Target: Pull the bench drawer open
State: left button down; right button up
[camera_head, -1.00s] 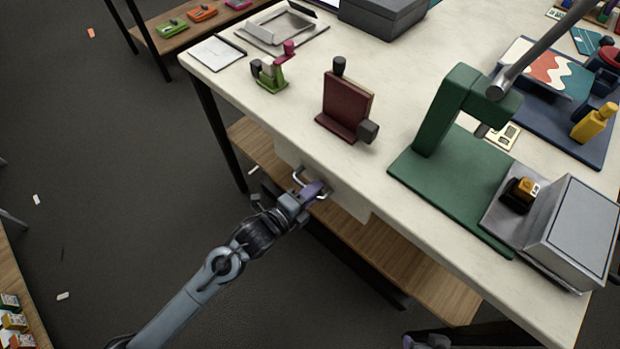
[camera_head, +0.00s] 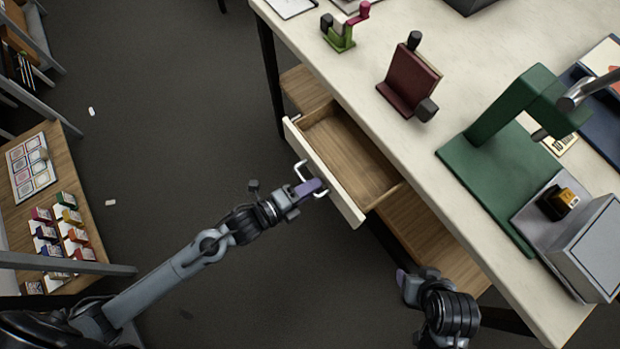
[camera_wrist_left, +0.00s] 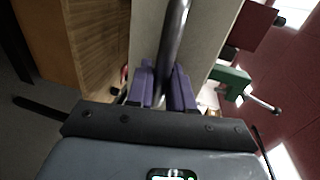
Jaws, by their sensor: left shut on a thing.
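The bench drawer (camera_head: 345,160) stands open in the head view, pulled out from under the cream bench top (camera_head: 375,95). Its wooden inside shows and looks empty. In the left wrist view the purple fingers (camera_wrist_left: 163,88) close on both sides of the handle bar (camera_wrist_left: 174,40). My right gripper (camera_head: 405,280) is at the lower middle of the head view, beside the bench's lower shelf; its jaws do not show clearly.
A dark red device (camera_head: 412,80), a green press (camera_head: 510,130) and a grey box (camera_head: 590,250) stand on the bench. A wooden lower shelf (camera_head: 425,235) runs under it. A rack with small coloured boxes (camera_head: 60,230) is at left.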

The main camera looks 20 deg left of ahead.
pick_arm(q)
jog(key=c, duration=1.1)
grip_release()
jog(key=shift+w, duration=0.1)
jog(key=shift+c, duration=0.2)
jog(key=p+v, duration=0.2)
jog(key=v, duration=0.9)
jog(key=shift+d, duration=0.1)
